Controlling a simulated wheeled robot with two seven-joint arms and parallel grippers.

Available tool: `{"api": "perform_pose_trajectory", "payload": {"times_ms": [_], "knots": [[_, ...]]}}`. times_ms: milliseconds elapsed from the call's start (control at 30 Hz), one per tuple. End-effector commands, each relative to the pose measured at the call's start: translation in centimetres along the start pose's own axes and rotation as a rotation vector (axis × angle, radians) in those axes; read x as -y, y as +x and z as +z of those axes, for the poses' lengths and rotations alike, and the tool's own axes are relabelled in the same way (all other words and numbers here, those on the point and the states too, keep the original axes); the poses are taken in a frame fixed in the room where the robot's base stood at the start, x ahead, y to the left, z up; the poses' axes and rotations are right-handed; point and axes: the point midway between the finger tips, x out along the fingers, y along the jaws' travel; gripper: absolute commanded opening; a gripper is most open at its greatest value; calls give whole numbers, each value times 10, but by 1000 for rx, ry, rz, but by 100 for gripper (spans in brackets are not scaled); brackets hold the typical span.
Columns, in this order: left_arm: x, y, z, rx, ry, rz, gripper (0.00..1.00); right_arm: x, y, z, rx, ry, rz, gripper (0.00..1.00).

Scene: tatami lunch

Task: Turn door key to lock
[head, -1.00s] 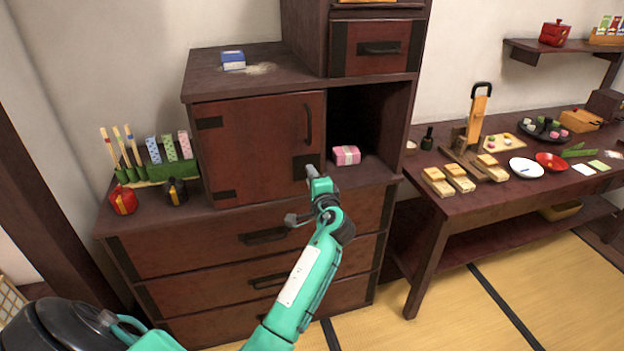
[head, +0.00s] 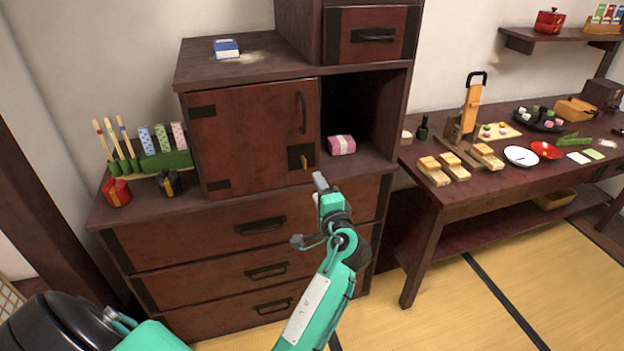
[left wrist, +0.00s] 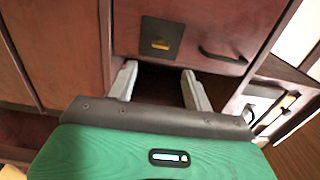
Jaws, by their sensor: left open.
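The cabinet door (head: 252,135) is shut, a dark red panel with black corner fittings and a handle on its right side. A brass key (head: 304,162) sits in the black lock plate (head: 294,150) at the door's lower right. It looks about upright in the head view. In the left wrist view the key (left wrist: 160,45) shows small on its dark plate (left wrist: 160,33), beyond the fingers. My left gripper (head: 320,182) is open and empty, apart from the key, a little below and right of it in the head view. My right gripper is in neither view.
An open compartment right of the door holds a pink wrapped box (head: 341,145). Drawers (head: 260,225) lie below. A blue box (head: 226,48) rests on top. A low table (head: 480,185) with food and dishes stands at the right.

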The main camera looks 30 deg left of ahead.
Motion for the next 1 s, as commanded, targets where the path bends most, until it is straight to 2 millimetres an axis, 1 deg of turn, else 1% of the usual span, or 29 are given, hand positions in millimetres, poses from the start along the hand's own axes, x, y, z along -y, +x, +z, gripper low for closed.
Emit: {"api": "perform_pose_trajectory", "payload": {"times_ms": [33,100,200,300,600,767,833,867,933,967,1000], "knots": [[-1,-10,0,-1,-3,3,51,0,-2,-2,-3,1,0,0],[-1,-20,0,0,-1,2,51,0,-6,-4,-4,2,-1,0],[-1,-30,0,0,-2,2,51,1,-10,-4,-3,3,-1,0],[0,-35,0,0,-2,1,51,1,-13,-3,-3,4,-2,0],[0,-36,0,1,-1,0,51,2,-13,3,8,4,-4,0],[0,-36,0,1,-1,0,51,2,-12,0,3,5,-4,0],[0,-36,0,0,-1,2,51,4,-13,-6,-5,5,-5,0],[-3,-36,0,-2,-2,6,51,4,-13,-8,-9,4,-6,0],[-15,-37,0,-14,-9,33,51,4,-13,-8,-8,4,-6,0],[-25,-38,0,-24,-17,55,51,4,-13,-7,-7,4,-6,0],[-42,-40,1,-39,-30,93,51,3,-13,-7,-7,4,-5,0]]}}
